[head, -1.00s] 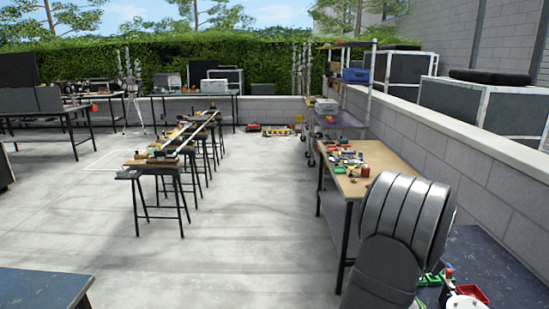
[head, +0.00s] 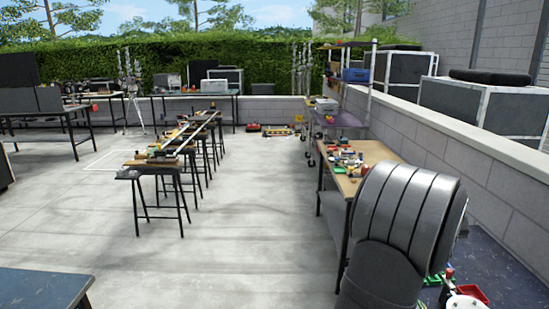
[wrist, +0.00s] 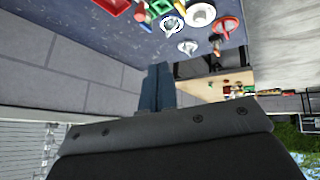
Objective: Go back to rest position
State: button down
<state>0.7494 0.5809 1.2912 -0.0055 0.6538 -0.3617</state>
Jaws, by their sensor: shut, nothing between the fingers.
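My gripper (wrist: 158,76) shows in the wrist view, its two dark fingers pressed together with nothing between them. The fingers stand in the air in front of a grey block wall and a dark blue tabletop, and touch nothing that I can see. The wrist view looks upside down. In the head view only my thick grey arm link shows at the lower right; the gripper itself is out of sight there.
The dark blue tabletop (head: 500,262) at right holds a red tray (head: 471,292) and small parts. A wood-topped workbench (head: 372,160) with loose items stands behind my arm. A block wall (head: 480,165) runs along the right. The concrete floor (head: 240,240) in the middle is clear.

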jog(key=s+r+n+g, duration=0.2)
jog(key=s+r+n, duration=0.2)
jog(key=r, duration=0.3)
jog(key=shift+s+a+n+g+y, duration=0.3)
jog(key=shift+s+g+y, duration=0.1)
jog(key=shift+s, duration=0.5)
dwell(0.6)
